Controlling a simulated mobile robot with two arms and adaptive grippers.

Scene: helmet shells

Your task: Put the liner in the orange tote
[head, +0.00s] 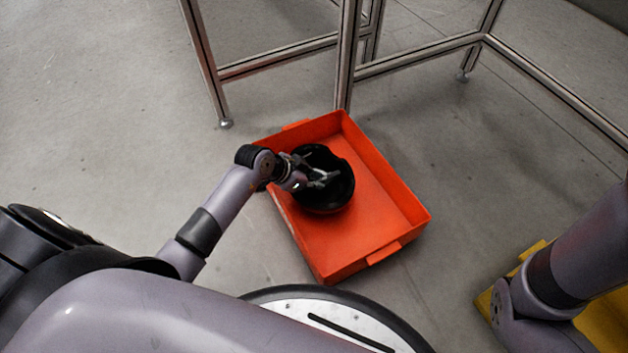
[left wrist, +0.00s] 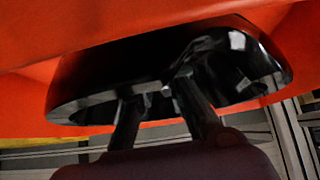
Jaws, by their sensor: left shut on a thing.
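The orange tote (head: 385,187) is a shallow open box on the floor in the middle of the head view. The black liner (head: 325,202), a bowl-like shell, is inside the tote's outline, toward its left side. I cannot tell whether it touches the tote's bottom. My left gripper (head: 325,180) reaches over the tote's left wall and is shut on the liner. In the left wrist view the liner (left wrist: 120,70) fills the middle, with the gripper's fingers (left wrist: 160,108) at its near edge and the orange tote (left wrist: 60,30) behind it. My right gripper is out of view.
A metal frame (head: 345,60) with legs stands just behind the tote. A yellow object (head: 605,315) is at the lower right, partly hidden by my right arm. The grey floor left of the tote is clear.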

